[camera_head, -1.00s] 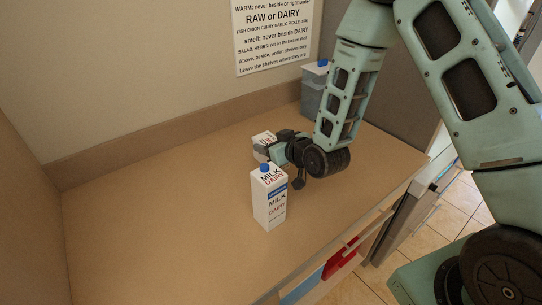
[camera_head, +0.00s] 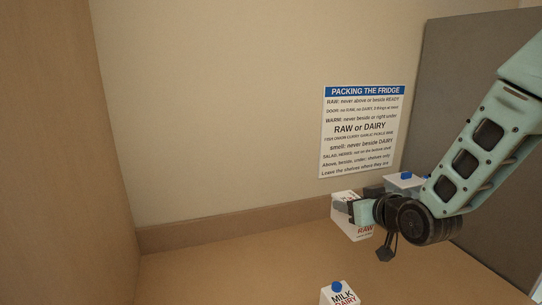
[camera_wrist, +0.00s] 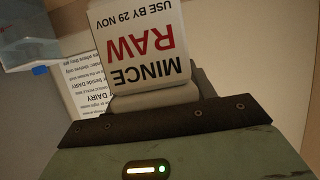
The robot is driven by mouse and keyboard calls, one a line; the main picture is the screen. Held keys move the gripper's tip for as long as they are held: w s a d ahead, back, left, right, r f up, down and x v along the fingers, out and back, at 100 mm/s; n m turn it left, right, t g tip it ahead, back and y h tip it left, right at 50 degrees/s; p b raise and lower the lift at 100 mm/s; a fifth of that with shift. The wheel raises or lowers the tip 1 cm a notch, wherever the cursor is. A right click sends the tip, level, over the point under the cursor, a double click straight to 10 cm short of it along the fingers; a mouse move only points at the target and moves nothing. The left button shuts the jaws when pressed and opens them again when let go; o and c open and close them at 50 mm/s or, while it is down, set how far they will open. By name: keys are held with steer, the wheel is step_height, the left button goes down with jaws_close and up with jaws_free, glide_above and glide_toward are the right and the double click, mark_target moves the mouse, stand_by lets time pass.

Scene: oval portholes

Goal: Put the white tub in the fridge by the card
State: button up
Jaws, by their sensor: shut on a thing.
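The white tub (camera_head: 350,229), labelled MINCE RAW, is in my gripper (camera_head: 358,209), below the card in the head view. In the wrist view the tub (camera_wrist: 140,50) fills the top middle, its label upside down with USE BY 29 NOV. My gripper is shut on it; the fingertips are largely hidden. The card (camera_head: 362,132), headed PACKING THE FRIDGE, is on the back wall; its RAW or DAIRY line is readable. The fridge's inside is not visible.
A milk carton (camera_head: 340,294) marked DAIRY, with a blue cap, stands on the counter (camera_head: 230,280) at the bottom edge. A clear container with a blue cap (camera_head: 406,176) is partly behind my arm. A grey panel (camera_head: 465,90) stands at right. The counter's left is clear.

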step_height(320, 180, up, 3)
steer(key=shift+f+p, duration=0.2)
steer(key=shift+p, duration=0.1)
steer(key=w+d+f+m+h+b, duration=0.3)
steer(key=d+f+b, duration=0.4)
steer(key=d+f, duration=0.5)
step_height(320, 180, down, 4)
steer(key=shift+f+m+t+h, duration=0.2)
steer(key=shift+m+t+h, duration=0.1)
steer(key=shift+h, duration=0.3)
steer(key=shift+d+f, duration=0.1)
steer(key=shift+d, duration=0.05)
